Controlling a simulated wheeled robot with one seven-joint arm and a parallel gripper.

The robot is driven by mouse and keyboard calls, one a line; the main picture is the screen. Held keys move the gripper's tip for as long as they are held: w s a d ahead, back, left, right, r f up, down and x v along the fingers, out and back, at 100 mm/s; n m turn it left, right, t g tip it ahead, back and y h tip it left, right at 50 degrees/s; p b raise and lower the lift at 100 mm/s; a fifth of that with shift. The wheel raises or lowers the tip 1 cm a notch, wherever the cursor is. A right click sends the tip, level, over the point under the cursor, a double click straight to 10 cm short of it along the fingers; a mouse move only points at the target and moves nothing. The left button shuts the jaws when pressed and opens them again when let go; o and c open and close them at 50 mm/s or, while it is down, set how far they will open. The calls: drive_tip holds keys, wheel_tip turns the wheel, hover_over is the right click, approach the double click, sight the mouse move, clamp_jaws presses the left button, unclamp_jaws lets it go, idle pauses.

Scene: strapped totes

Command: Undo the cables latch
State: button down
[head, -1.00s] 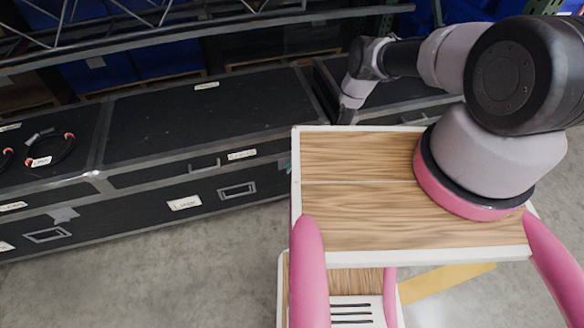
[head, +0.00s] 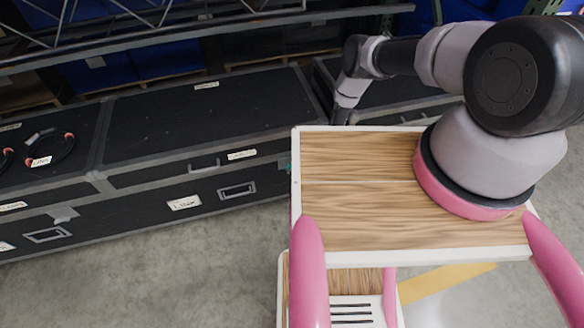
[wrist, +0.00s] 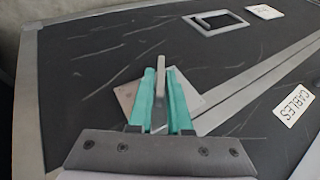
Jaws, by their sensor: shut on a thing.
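In the wrist view my gripper (wrist: 160,95) has its two teal fingers closed on the latch (wrist: 160,65), a thin grey upright tab. The latch's metal plate (wrist: 128,97) lies on the dark case face and is partly hidden behind the fingers. A white label reading CABLES (wrist: 294,103) is to the right of the latch. In the head view my gripper is hidden behind the wooden deck, apart from a small bit of teal (head: 289,168) at the deck's left edge.
In the wrist view a recessed handle (wrist: 216,21) and another white label (wrist: 263,11) are near the top. In the head view a long black case (head: 200,125) with further latches runs along the left, with coiled cables (head: 55,150) on top. Grey floor in front is clear.

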drive_tip(key=h, duration=0.1)
drive_tip(key=n+h, duration=0.1)
drive_tip(key=h, duration=0.1)
drive_tip(key=shift+s+a+r+t, duration=0.1)
drive_tip(key=shift+a+t, duration=0.2)
drive_tip(key=shift+t+h, duration=0.4)
drive_tip(key=shift+h, duration=1)
drive_tip(key=shift+d, duration=0.1)
drive_tip(key=c, duration=1)
unclamp_jaws()
drive_tip(key=shift+o, duration=0.2)
drive_tip(key=v, duration=1)
drive_tip(key=shift+r, duration=0.35)
